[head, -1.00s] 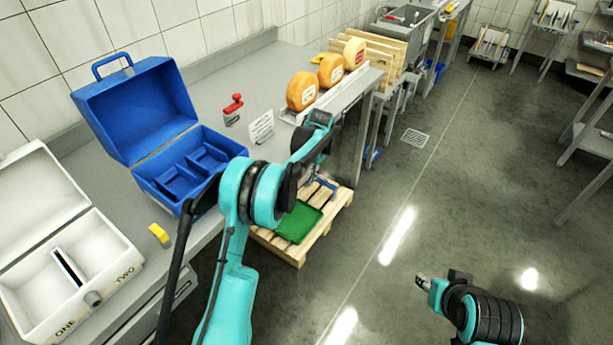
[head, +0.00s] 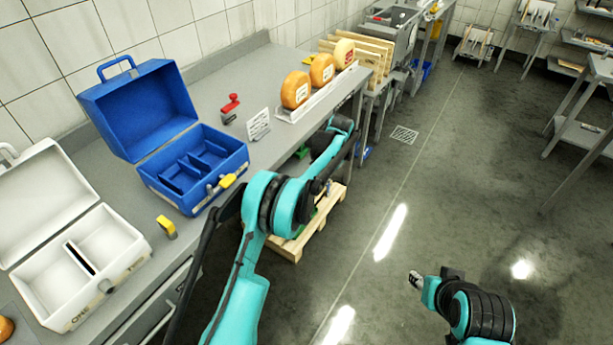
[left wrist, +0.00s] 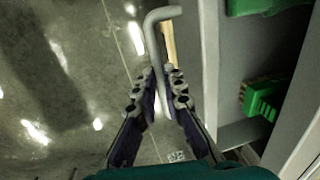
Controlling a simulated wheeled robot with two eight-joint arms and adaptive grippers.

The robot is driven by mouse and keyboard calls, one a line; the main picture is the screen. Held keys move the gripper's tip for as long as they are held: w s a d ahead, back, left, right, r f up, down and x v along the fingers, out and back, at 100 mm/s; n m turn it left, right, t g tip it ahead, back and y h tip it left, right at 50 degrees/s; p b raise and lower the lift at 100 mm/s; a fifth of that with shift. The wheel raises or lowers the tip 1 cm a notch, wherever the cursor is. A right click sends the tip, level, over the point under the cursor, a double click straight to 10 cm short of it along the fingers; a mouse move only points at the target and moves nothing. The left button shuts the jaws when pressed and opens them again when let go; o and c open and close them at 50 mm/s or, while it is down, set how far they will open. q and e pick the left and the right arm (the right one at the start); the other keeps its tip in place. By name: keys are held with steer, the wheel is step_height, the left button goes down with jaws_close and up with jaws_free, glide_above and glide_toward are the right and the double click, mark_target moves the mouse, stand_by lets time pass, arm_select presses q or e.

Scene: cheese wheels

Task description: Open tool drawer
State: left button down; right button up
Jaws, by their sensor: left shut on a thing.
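In the left wrist view, the tool drawer's bent grey handle (left wrist: 151,45) runs between the fingers of my left gripper (left wrist: 162,82), which is shut on it. The grey drawer front (left wrist: 210,55) stands right of the handle. Behind it, the drawer is at least partly open, with green items (left wrist: 263,97) inside. In the head view my left arm reaches over the bench's front edge; its gripper is mostly hidden, and a bit of green (head: 303,152) shows beside the forearm. My right gripper (head: 416,281) hangs over the floor, apart from everything, too small to judge.
On the bench (head: 215,70) stand an open blue toolbox (head: 170,185), an open white box (head: 45,285) and cheese wheels (head: 295,90) on a white rack. A wooden pallet (head: 290,248) lies on the floor under my left arm.

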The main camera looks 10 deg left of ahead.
arm_select(q)
steer(key=s+d, duration=0.2)
steer(key=d, duration=0.6)
steer(key=s+d+p, duration=0.1)
steer(key=s+d, duration=0.2)
steer(key=d, duration=0.4)
steer(key=shift+s+d, duration=0.35)
steer(key=c, duration=1.6)
jaws_free()
steer(key=shift+f, duration=0.1)
step_height(320, 180, up, 12)
steer(key=d, duration=0.2)
steer(key=shift+s, duration=0.35)
